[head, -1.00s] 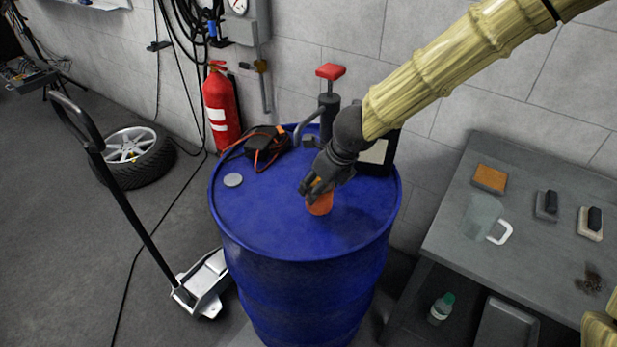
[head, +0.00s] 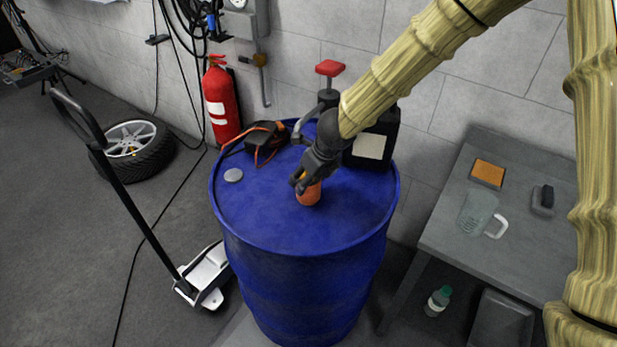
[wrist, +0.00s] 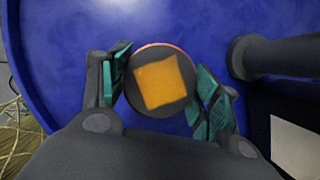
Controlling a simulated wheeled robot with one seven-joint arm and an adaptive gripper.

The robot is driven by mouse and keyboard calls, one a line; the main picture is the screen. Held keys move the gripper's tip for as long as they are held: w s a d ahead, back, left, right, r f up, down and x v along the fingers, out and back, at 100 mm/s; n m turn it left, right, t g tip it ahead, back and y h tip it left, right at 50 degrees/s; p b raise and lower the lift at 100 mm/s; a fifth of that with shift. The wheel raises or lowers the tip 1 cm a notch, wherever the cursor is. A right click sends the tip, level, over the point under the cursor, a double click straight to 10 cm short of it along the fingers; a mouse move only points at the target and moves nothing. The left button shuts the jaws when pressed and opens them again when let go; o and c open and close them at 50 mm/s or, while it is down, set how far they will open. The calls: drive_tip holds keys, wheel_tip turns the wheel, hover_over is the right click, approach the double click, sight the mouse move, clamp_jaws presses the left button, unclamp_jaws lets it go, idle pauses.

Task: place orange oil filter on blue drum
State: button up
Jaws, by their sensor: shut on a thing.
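The orange oil filter (head: 309,195) is at the top of the blue drum (head: 255,215), a little right of the middle of its lid. In the wrist view the filter (wrist: 158,84) shows its dark round end with an orange square, upright between my fingers. My gripper (head: 306,182) is shut on the filter from above; it also shows in the wrist view (wrist: 163,88), with green pads on both sides of the filter. The filter's base seems to be at or just above the lid; I cannot tell whether it touches.
On the drum are a grey disc (head: 233,175), a black device with orange cable (head: 264,138), a red-handled pump (head: 329,80) and a black container (head: 372,145). A grey table (head: 450,240) stands right, with a clear jug (head: 477,213). The drum's front lid is free.

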drive_tip(key=shift+f, duration=0.1)
drive_tip(key=o, duration=1.6)
drive_tip(key=v, duration=1.2)
drive_tip(key=shift+a+p, duration=0.1)
drive_tip(key=shift+p, duration=0.2)
